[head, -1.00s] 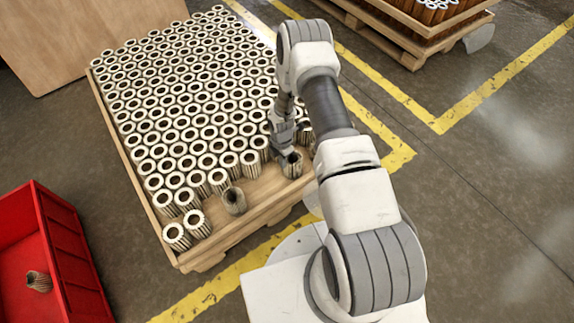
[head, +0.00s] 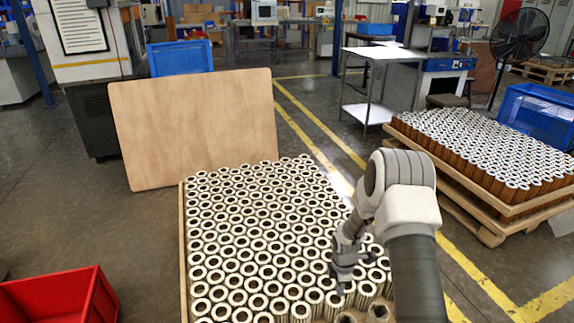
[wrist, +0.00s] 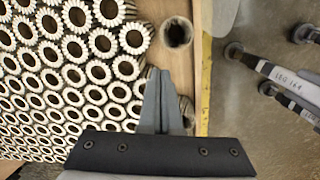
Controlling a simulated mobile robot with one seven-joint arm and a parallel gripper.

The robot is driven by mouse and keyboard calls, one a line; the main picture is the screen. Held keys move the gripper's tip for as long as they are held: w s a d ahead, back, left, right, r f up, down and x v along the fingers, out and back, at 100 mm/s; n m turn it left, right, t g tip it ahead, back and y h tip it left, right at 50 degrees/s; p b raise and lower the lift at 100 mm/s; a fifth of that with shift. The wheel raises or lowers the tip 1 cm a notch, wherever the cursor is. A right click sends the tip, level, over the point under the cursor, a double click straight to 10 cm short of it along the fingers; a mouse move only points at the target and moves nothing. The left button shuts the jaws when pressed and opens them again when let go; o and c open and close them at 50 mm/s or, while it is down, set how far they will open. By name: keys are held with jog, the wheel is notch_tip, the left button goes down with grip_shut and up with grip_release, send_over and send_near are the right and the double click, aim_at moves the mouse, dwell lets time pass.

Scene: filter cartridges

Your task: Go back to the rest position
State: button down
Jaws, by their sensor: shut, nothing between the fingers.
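My gripper (head: 343,276) hangs above the right side of a pallet (head: 184,262) of filter cartridges (head: 262,228) in the head view. In the wrist view my gripper (wrist: 162,100) has its fingers together and empty, above the edge of the cartridge rows. White-topped pleated cartridges (wrist: 75,75) stand upright in rows at the left there. One darker, brownish cartridge (wrist: 176,33) stands near the pallet's wooden edge (wrist: 203,70). In the head view my arm hides part of the pallet's right side.
A red bin (head: 60,300) stands at lower left. A wooden panel (head: 195,125) stands upright behind the pallet. A second pallet of cartridges (head: 480,150) stands at right, with a blue crate (head: 540,115) beyond. Yellow floor lines (head: 310,122) run between the pallets over open floor.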

jog(key=s+r+m+t, duration=0.1)
jog(key=s+r+m, duration=0.15)
jog(key=r, duration=0.75)
jog(key=s+r+m, duration=0.2)
jog(key=r+m, duration=0.1)
jog(key=r, duration=0.7)
jog(key=s+r+m+t, duration=0.1)
jog(key=s+r+m, duration=0.15)
jog(key=r, duration=0.75)
jog(key=s+a+r+m+t, duration=0.1)
jog(key=s+r+m+t, duration=0.1)
jog(key=s+r+m, duration=0.7)
jog(key=s+a+r+m+t, duration=0.15)
jog(key=s+r, duration=0.25)
jog(key=s, duration=0.9)
notch_tip(320, 180, up, 20)
jog(key=p, duration=1.9)
jog(key=shift+w+f+g, duration=0.25)
jog(key=shift+w+g, duration=0.1)
